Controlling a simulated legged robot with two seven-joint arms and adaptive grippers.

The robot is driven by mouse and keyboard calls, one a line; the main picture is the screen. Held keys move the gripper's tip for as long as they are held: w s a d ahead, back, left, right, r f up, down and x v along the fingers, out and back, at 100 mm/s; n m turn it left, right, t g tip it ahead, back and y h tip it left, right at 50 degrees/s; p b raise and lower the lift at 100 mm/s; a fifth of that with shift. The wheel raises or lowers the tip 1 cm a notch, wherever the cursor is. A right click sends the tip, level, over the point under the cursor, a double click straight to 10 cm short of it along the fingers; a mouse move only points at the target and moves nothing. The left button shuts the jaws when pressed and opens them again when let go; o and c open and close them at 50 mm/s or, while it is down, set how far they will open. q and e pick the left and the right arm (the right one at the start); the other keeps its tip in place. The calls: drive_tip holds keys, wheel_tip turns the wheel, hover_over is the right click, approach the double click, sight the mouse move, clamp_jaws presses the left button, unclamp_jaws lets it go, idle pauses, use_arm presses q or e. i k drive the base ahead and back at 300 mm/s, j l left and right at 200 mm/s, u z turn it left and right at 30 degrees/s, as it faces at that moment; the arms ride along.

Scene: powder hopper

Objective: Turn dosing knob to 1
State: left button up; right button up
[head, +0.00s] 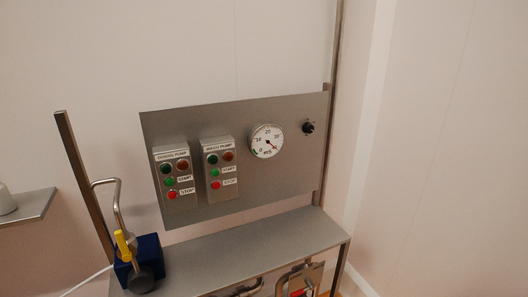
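A small black knob (308,128) sits at the upper right of the grey metal panel (240,194), right of a round white gauge (266,141). Its label and setting are too small to read. A control box labelled as the dosing pump (174,172) is at the panel's left, with lamps and start and stop buttons. A dark blue pump unit (148,252) at lower left has a dark round knob (141,281) on its front. I cannot tell which knob is the dosing knob. Neither gripper shows in this view.
A second pump control box (219,170) is right of the first. A bare metal shelf (250,246) runs below the panel. A bent metal pipe (118,204) and yellow handle (123,246) rise by the blue unit. Metal fittings (300,279) lie below the shelf.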

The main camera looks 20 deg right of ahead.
sight(308, 128)
drive_tip(key=i+l+z, duration=0.1)
drive_tip(key=z, duration=1.3)
